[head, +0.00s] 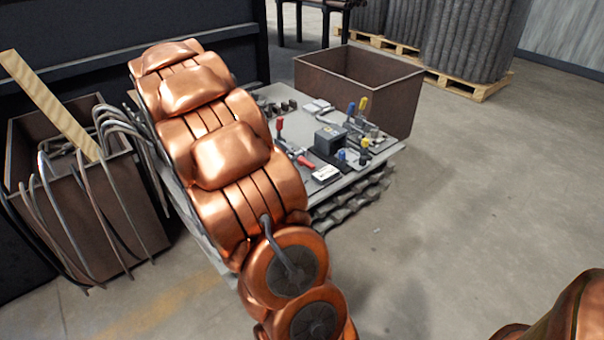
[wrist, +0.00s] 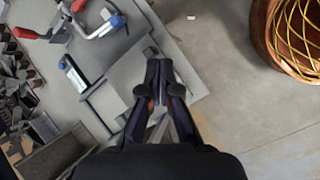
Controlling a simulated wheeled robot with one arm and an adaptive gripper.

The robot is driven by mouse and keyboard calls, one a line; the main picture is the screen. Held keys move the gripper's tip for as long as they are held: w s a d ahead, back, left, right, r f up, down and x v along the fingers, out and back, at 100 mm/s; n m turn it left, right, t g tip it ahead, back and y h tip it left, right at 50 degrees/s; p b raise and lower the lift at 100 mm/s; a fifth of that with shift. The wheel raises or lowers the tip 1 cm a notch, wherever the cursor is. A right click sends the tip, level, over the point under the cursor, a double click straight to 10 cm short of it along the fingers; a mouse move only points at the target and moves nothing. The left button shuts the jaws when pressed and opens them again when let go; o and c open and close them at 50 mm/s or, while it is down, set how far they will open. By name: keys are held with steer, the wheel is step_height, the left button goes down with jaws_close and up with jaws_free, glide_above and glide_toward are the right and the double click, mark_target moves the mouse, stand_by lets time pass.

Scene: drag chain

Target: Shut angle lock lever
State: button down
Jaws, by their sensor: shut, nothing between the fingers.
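My gripper (wrist: 158,75) shows in the wrist view with its dark fingers together and nothing between them. It is over the edge of the grey tabletop, to the right of the tools. A metal clamp (wrist: 97,27) with red and blue parts and a red handle (wrist: 24,33) lie at the upper left. I cannot tell which part is the angle lock lever. In the head view my copper arm hides part of the table, and the gripper does not show.
The grey worktable (head: 387,152) holds a red upright handle (head: 279,125), blue (head: 351,109) and yellow (head: 363,105) handles and a grey box (head: 330,139). A brown bin (head: 345,88) stands behind it. A cable-filled bin (head: 110,225) stands left. The floor at right is open.

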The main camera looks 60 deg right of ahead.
steer(key=w+d+f+n+h+b, duration=0.1)
steer(key=w+d+f+n+b, duration=0.1)
steer(key=d+f, duration=0.4)
steer(key=w+d+f+n+h+b, duration=0.1)
steer(key=w+d+f+n+b, duration=0.2)
steer(key=d+f, duration=0.4)
steer(key=w+d+f+n+h+b, duration=0.1)
steer(key=d+f, duration=0.6)
steer(key=d, duration=0.8)
steer(key=shift+w+f+n+b, duration=0.1)
steer(key=shift+w+n+b, duration=0.65)
steer(key=shift+b, duration=0.5)
steer(key=shift+b+x, duration=0.3)
steer(key=shift+x, duration=0.65)
steer(key=b, duration=0.3)
glide_above(302, 174)
steer(key=a, duration=0.1)
step_height(302, 174, down, 5)
steer(key=shift+w+a+r, duration=0.1)
steer(key=shift+w+a, duration=0.05)
steer(key=shift+x, duration=0.95)
steer(key=shift+r, duration=0.1)
